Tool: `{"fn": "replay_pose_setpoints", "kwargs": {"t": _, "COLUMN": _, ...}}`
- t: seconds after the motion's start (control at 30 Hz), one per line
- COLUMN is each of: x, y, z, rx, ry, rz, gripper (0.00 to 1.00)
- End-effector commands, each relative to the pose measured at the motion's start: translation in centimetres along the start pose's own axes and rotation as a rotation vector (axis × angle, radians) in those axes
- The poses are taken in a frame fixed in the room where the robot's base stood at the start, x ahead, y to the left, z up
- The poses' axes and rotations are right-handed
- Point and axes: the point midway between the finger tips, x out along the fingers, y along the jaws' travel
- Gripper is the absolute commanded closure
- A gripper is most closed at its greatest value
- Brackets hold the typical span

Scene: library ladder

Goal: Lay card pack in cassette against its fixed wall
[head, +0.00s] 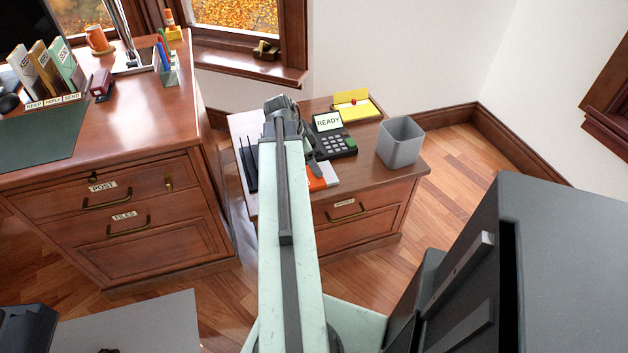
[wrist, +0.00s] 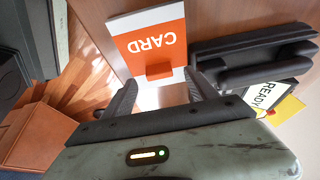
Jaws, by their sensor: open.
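A flat white and orange piece marked CARD (wrist: 150,45) lies on the low cabinet top in the wrist view, with a small orange block (wrist: 160,71) at its near end. Its orange part (head: 316,184) shows partly behind my arm in the head view. I cannot tell whether it is the card pack or a holder for it. My gripper (wrist: 163,95) is open, its dark fingers apart at the near end of this piece, with only white surface seen between them.
A dark keypad terminal reading READY (head: 333,140) stands just right of my gripper. A grey bin (head: 400,143) stands at the cabinet's right edge. A dark slotted rack (head: 248,160) is left of my arm. A large desk (head: 120,120) stands at left.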

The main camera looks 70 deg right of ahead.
Motion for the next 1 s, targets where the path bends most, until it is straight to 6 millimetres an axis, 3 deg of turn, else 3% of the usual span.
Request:
{"fn": "replay_pose_setpoints", "kwargs": {"t": 0.03, "x": 1.8, "y": 0.1, "z": 0.3, "rx": 0.002, "ry": 0.0, "rz": 0.001, "gripper": 0.33}}
{"fn": "replay_pose_setpoints", "kwargs": {"t": 0.13, "x": 3.5, "y": 0.1, "z": 0.2, "rx": 0.002, "ry": 0.0, "rz": 0.001, "gripper": 0.33}}
{"fn": "replay_pose_setpoints", "kwargs": {"t": 0.4, "x": 3.5, "y": 0.1, "z": -0.1, "rx": 0.002, "ry": 0.0, "rz": 0.001, "gripper": 0.33}}
{"fn": "replay_pose_setpoints", "kwargs": {"t": 0.63, "x": 3.5, "y": 0.1, "z": -0.1, "rx": 0.002, "ry": 0.0, "rz": 0.001, "gripper": 0.97}}
{"fn": "replay_pose_setpoints", "kwargs": {"t": 0.67, "x": 3.5, "y": 0.1, "z": -0.1, "rx": 0.002, "ry": 0.0, "rz": 0.001, "gripper": 1.0}}
{"fn": "replay_pose_setpoints", "kwargs": {"t": 1.0, "x": 2.7, "y": 0.1, "z": -0.5, "rx": 0.003, "ry": 0.0, "rz": 0.001, "gripper": 1.0}}
